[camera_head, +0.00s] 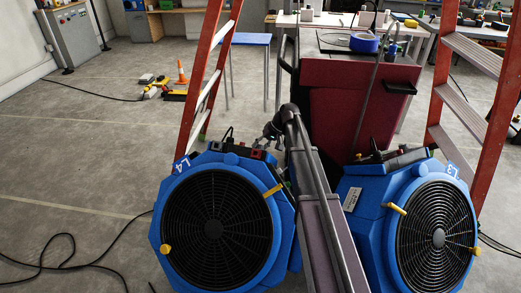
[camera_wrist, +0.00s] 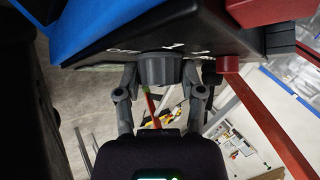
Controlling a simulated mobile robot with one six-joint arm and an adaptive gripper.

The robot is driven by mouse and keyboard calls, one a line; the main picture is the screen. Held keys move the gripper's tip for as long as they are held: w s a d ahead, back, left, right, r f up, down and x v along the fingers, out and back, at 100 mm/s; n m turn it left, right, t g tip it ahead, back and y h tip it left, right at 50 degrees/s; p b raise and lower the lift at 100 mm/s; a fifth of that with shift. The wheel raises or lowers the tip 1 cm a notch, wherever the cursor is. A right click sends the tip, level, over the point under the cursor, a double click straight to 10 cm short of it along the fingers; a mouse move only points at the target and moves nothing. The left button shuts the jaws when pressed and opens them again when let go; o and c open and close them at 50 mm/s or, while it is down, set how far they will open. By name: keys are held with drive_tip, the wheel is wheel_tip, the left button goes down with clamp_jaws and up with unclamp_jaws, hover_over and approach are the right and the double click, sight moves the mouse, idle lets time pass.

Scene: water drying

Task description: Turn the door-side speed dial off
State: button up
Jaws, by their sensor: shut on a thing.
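Two blue fans stand side by side in the head view: a left one (camera_head: 170,240) marked L4 and a right one (camera_head: 375,245) marked L3. My gripper (camera_head: 271,131) is at the black control panel on top of the left fan. In the wrist view the grey speed dial (camera_wrist: 168,69) sits on that black panel (camera_wrist: 110,48), beside the printed word OFF and numbers. My gripper (camera_wrist: 161,80) has one finger on each side of the dial and is shut on it. The dial's exact setting cannot be read.
A red ladder (camera_head: 205,75) stands behind the left fan and another (camera_head: 470,100) behind the right fan. A dark red cabinet (camera_head: 345,100) stands behind my arm. Black cables (camera_head: 75,262) lie on the left floor, which is otherwise largely clear.

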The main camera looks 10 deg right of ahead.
drive_tip(key=n+y+b, duration=0.1)
drive_tip(key=n+g+y+b, duration=0.1)
drive_tip(key=n+y+b, duration=0.2)
drive_tip(key=n+b, duration=0.1)
drive_tip(key=shift+w+d+f+g+y, duration=0.1)
drive_tip(key=shift+f+g+y, duration=0.2)
drive_tip(key=shift+f+g, duration=0.1)
drive_tip(key=n+g+y+b, duration=0.1)
drive_tip(key=n+b, duration=0.1)
drive_tip(key=n, duration=0.1)
drive_tip(key=shift+r+g+y+b, duration=0.1)
drive_tip(key=shift+g+y+b, duration=0.3)
drive_tip(key=shift+r+n+g+y+b, duration=0.15)
drive_tip(key=shift+n+g+y+b, duration=0.35)
drive_tip(key=shift+n, duration=0.5)
drive_tip(key=o, duration=1.2)
drive_tip(key=shift+c, duration=0.2)
drive_tip(key=shift+r, duration=0.15)
